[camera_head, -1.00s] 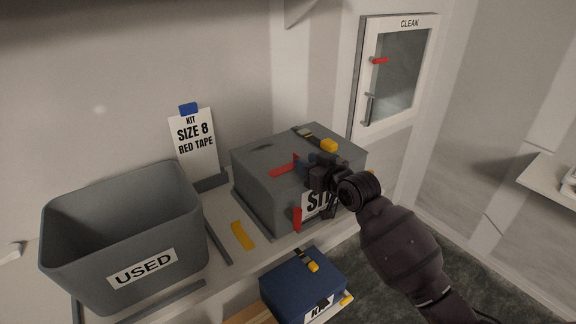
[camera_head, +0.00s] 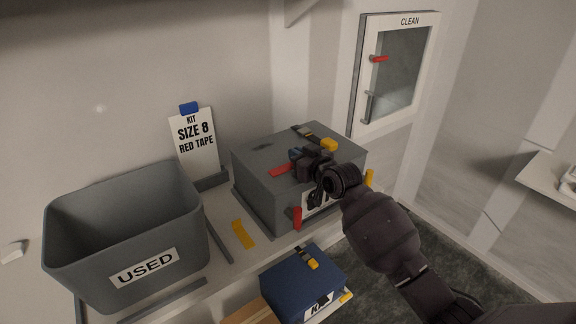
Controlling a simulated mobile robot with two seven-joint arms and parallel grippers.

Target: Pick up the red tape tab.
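A red tape tab (camera_head: 279,170) lies on top of the grey box (camera_head: 256,171), near the middle of its lid. A second red piece (camera_head: 297,218) hangs at the box's front corner. My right gripper (camera_head: 300,162) is low over the lid, its fingers at the right end of the red tab and hiding part of it. I cannot tell whether the fingers touch the tab or are open or shut. My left gripper is not in view.
A grey USED bin (camera_head: 70,240) stands at left. A SIZE 8 RED TAPE sign (camera_head: 196,150) stands behind. A yellow strip (camera_head: 243,234) lies on the bench. A blue box (camera_head: 290,285) sits lower in front. A CLEAN cabinet (camera_head: 395,75) is on the wall at right.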

